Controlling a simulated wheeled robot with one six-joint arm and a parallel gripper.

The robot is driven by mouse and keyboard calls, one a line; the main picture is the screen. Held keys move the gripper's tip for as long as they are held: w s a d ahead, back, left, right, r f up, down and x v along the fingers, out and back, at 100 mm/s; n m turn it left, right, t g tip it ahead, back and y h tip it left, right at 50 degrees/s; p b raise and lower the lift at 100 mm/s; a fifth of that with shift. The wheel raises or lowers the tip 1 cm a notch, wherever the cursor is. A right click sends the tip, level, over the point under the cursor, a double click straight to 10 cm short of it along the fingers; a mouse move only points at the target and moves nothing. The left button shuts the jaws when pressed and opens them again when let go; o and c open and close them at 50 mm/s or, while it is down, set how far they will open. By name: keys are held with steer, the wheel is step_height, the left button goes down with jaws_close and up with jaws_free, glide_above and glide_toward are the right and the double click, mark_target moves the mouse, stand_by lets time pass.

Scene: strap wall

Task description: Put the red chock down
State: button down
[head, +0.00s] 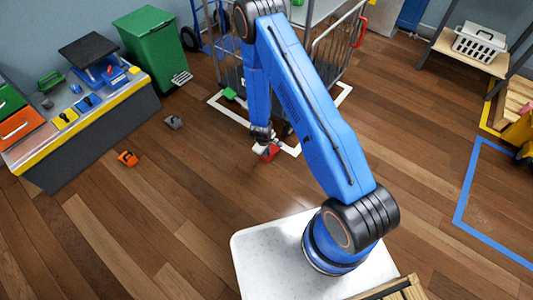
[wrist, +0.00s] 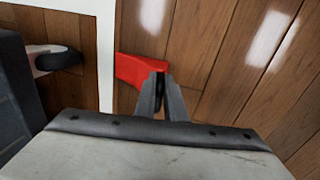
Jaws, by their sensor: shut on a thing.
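My gripper (head: 265,147) is shut on the red chock (head: 270,153) low over the wooden floor, near the front of the wheeled cage. In the wrist view, the two fingers (wrist: 164,88) close on the right end of the red chock (wrist: 138,70). The chock's left end reaches the edge of the white floor line (wrist: 106,48). I cannot tell whether its underside touches the floor. My gripper hides part of it in the head view.
The wheeled cage (head: 324,52) stands inside a white floor outline; its dark caster (wrist: 60,60) shows in the wrist view. A green chock (head: 229,93) lies by the cage. Orange (head: 128,158) and grey (head: 174,122) pieces lie left. The floor right of the chock is clear.

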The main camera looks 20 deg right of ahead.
steer(key=c, duration=1.8)
jaws_free()
